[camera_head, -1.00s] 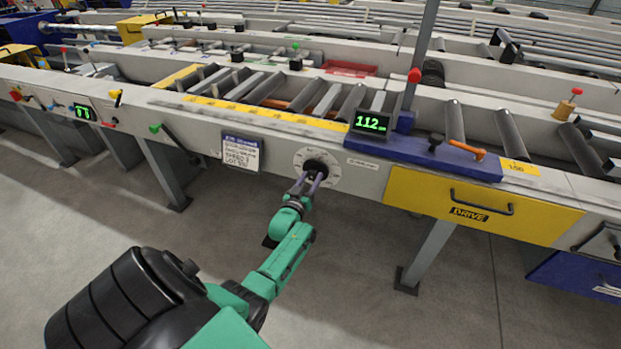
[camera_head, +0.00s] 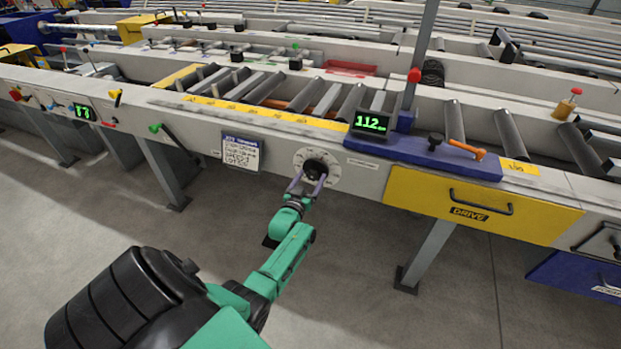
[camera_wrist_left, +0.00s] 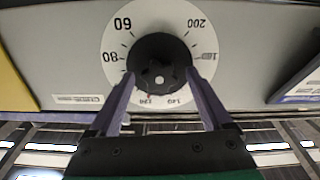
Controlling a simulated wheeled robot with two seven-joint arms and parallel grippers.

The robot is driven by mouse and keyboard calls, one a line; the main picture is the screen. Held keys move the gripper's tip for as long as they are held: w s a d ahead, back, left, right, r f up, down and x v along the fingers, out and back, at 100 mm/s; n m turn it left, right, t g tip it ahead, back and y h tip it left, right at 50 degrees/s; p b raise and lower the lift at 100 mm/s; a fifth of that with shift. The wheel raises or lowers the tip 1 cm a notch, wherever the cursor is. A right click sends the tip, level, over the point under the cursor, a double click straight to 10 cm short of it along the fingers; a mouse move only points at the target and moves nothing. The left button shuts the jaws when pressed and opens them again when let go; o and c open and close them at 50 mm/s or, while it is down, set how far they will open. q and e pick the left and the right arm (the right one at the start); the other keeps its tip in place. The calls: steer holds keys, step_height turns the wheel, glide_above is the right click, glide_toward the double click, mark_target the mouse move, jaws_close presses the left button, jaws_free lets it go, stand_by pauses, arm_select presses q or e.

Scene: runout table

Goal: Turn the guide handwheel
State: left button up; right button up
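The guide handwheel is a round black knob (camera_head: 315,167) on a white dial plate (camera_head: 333,173) on the front of the grey table frame. In the left wrist view the handwheel (camera_wrist_left: 158,58) sits at the centre of the numbered dial (camera_wrist_left: 115,40). My left gripper (camera_head: 308,184) is in front of the handwheel from below. In the left wrist view its two fingers (camera_wrist_left: 163,80) are spread, one at each lower side of the knob. I cannot tell whether they touch it. A green display (camera_head: 371,122) above reads 112. My right gripper is not in view.
A printed sign (camera_head: 242,151) hangs left of the dial. A yellow drive drawer (camera_head: 480,213) with a handle is to the right. A blue ledge with an orange lever (camera_head: 466,149) is above it. The floor below the frame is clear around my arm.

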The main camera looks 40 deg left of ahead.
arm_select(q)
steer(key=p+v, duration=0.2)
steer(key=v, duration=1.2)
steer(key=shift+s+p, duration=0.3)
steer(key=shift+d, duration=0.15)
